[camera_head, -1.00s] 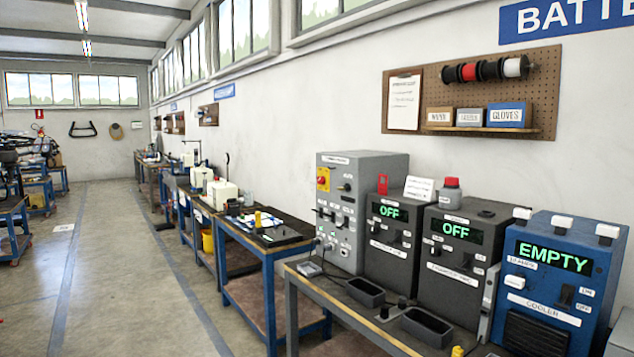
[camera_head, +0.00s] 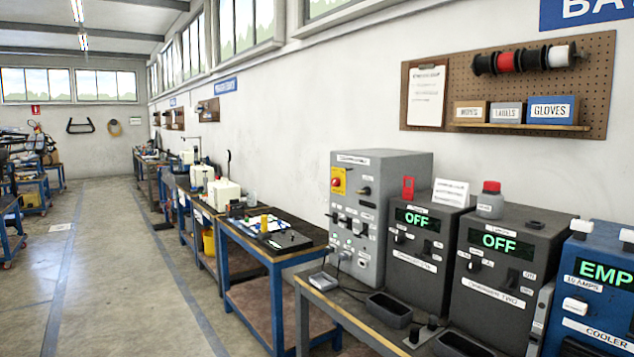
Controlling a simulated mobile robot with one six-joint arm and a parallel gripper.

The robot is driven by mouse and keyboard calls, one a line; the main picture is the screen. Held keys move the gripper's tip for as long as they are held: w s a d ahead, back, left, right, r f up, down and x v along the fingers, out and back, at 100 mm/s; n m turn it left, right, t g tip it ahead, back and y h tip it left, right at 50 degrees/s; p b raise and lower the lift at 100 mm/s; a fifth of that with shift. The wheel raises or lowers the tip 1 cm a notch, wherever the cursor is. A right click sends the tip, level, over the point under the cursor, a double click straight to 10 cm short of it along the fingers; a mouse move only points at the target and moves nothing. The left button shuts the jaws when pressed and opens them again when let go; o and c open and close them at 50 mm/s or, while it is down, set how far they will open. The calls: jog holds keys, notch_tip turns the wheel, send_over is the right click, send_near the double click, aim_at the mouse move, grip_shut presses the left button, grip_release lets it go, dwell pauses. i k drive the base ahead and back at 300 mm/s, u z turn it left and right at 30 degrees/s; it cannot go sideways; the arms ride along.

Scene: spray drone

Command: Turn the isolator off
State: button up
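The likely isolator is a red rotary knob on a yellow plate (camera_head: 338,181), at the upper left of the front of a grey control cabinet (camera_head: 405,190) on the bench at right. The knob's exact position is too small to read. Below it the cabinet carries a row of dark switches (camera_head: 352,222) and a black knob (camera_head: 365,191). Two dark charger boxes, the nearer-left one (camera_head: 418,268) and the one to its right (camera_head: 490,300), stand beside the cabinet, and both displays read OFF. My gripper is not in view.
A blue cooler box (camera_head: 600,290) stands at the right edge. Black trays (camera_head: 388,308) lie along the bench front. A pegboard shelf (camera_head: 520,90) hangs above. Blue-framed benches (camera_head: 275,290) line the wall further back. The floor aisle (camera_head: 120,270) at left is clear.

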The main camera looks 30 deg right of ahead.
aim_at(335, 181)
jog(key=u, duration=0.45)
jog(key=i, duration=2.9)
jog(key=z, duration=0.25)
